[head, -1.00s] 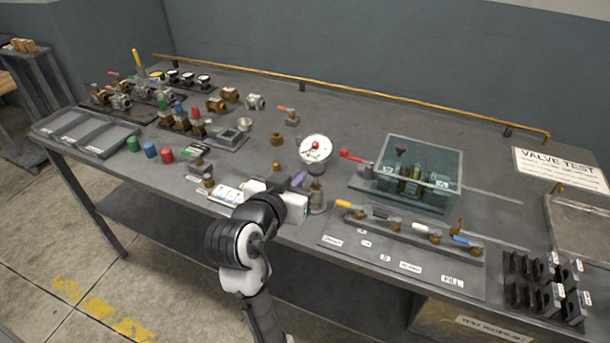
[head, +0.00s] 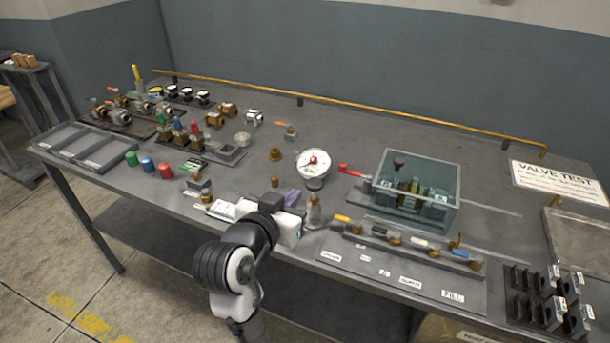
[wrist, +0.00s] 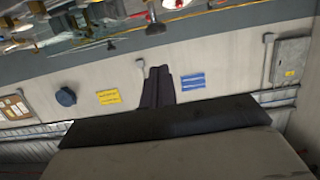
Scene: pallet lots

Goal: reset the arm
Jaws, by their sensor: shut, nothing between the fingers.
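My gripper (head: 270,201) is over the front edge of the grey workbench (head: 345,125), near the middle. Its white body and dark fingers show at the end of my arm. In the wrist view, the dark fingers (wrist: 158,88) are together with nothing between them. A white dial gauge (head: 313,163) stands on the bench behind the gripper.
To the right are a clear-walled box (head: 418,190), a panel of coloured levers (head: 400,262) and dark slotted blocks (head: 540,300). To the left are grey trays (head: 85,148), coloured caps (head: 148,164) and valves (head: 120,112). A brass pipe (head: 350,108) runs along the back.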

